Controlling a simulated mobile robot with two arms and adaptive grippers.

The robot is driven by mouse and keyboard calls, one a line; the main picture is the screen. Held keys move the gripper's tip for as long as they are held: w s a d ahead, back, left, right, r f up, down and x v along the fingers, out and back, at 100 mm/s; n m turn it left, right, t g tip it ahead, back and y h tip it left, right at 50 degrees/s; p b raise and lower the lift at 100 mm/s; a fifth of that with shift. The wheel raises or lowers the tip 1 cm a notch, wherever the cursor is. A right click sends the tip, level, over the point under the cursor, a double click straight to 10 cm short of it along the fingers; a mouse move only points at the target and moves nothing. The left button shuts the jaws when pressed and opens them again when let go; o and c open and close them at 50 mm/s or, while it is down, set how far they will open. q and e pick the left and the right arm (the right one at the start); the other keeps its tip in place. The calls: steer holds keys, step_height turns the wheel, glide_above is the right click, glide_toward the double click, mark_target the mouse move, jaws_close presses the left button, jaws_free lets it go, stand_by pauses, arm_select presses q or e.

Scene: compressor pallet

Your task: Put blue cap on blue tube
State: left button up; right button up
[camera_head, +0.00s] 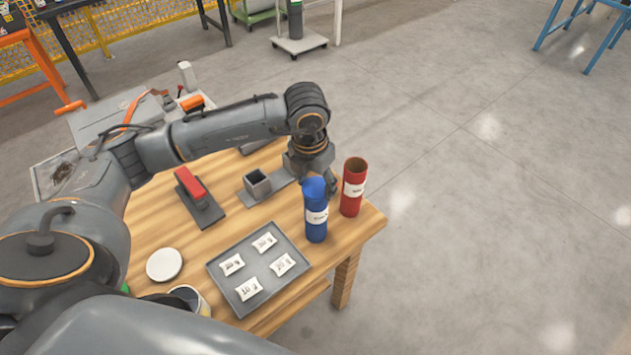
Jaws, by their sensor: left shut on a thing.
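The blue tube (316,222) stands upright near the right end of the wooden table, with a white label around it. The blue cap (314,186) shows as a brighter blue piece at the top of the tube, at my left gripper (325,181). The gripper points down there and is shut on the cap, its fingers partly hidden behind the blue. I cannot tell whether the cap is fully seated or only held at the tube's mouth. My right gripper is not in view.
An open red tube (353,188) stands close to the right of the blue tube. A grey tray (222,271) with several labelled packets lies in front. A red-topped block (191,185), a grey square holder (257,184) and a white disc (164,265) are also on the table (225,217).

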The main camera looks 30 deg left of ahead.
arm_select(q)
steer(key=shift+f+b, duration=0.15)
steer(key=shift+b, duration=0.25)
stand_by(0.4)
steer(key=o, duration=0.8)
steer(key=shift+o, duration=0.2)
steer(key=o, duration=0.3)
steer(key=shift+o, duration=0.2)
steer(key=shift+r+p, duration=1.8)
steer(key=shift+r, duration=1.75)
steer(key=shift+s+f, duration=0.1)
steer(key=shift+f, duration=0.05)
